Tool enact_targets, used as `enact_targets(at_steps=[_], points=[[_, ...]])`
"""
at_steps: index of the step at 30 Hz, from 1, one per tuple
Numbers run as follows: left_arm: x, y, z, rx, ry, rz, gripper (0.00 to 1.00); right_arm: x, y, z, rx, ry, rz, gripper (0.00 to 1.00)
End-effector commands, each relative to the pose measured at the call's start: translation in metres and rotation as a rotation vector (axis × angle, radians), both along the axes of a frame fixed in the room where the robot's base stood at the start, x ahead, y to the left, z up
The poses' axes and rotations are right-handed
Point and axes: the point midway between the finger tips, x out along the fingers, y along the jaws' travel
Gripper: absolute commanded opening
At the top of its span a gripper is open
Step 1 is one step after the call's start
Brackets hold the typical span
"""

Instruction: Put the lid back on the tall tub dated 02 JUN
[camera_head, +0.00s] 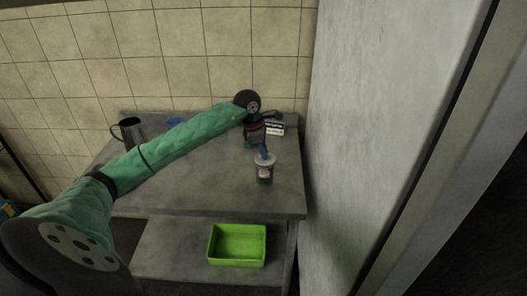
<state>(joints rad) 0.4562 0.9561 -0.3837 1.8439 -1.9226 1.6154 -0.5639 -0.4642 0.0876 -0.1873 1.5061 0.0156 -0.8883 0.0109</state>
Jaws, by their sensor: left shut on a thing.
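A tall tub (264,173) with a pale label stands upright near the front right of the grey table. The date on its label is too small to read. A whitish lid (265,161) is at the tub's top; I cannot tell whether it is seated or just above the rim. My left gripper (262,153) reaches down from above, its blue fingertips shut on the lid. The fingers hide part of the lid. My right gripper is out of view.
The grey table (215,190) has free room left of the tub. A dark metal jug (131,131) and a blue object (175,121) stand behind my left arm. A green crate (237,245) sits on the lower shelf. A wall rises at right.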

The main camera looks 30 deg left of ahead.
Motion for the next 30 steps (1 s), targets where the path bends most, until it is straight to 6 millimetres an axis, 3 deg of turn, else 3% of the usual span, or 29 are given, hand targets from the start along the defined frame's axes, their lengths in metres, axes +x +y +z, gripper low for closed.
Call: enact_targets(at_steps=[30], points=[[-0.0001,-0.0002,0.0009,0.000,0.000,0.000,0.00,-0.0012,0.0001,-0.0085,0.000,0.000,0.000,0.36]])
